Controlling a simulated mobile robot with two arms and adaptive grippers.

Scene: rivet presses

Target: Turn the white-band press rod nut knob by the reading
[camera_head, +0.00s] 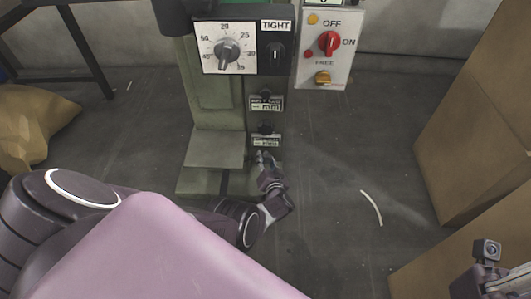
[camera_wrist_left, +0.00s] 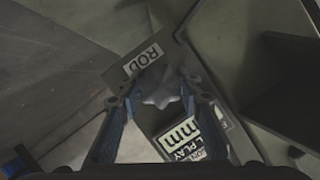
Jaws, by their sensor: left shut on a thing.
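The press (camera_head: 217,128) is a green column in the head view, with a dial and small mm plates on its front. No white band shows on it. My left gripper (camera_head: 264,158) is low at the column's front, just below the lower mm plate (camera_head: 266,140). In the left wrist view a grey star-shaped knob (camera_wrist_left: 160,86) sits beside a ROD label (camera_wrist_left: 142,60). The blue fingers of my left gripper (camera_wrist_left: 158,108) are on either side of the knob, shut on it. In the head view the gripper hides the knob. Part of my right arm shows at the lower right, its fingers unclear.
Above are a dial (camera_head: 226,50), a TIGHT switch (camera_head: 276,52) and a white panel (camera_head: 325,55) with a red knob. Cardboard boxes (camera_head: 475,120) stand at the right, a brown sack (camera_head: 30,120) at the left. The floor between the press and the boxes is mostly clear.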

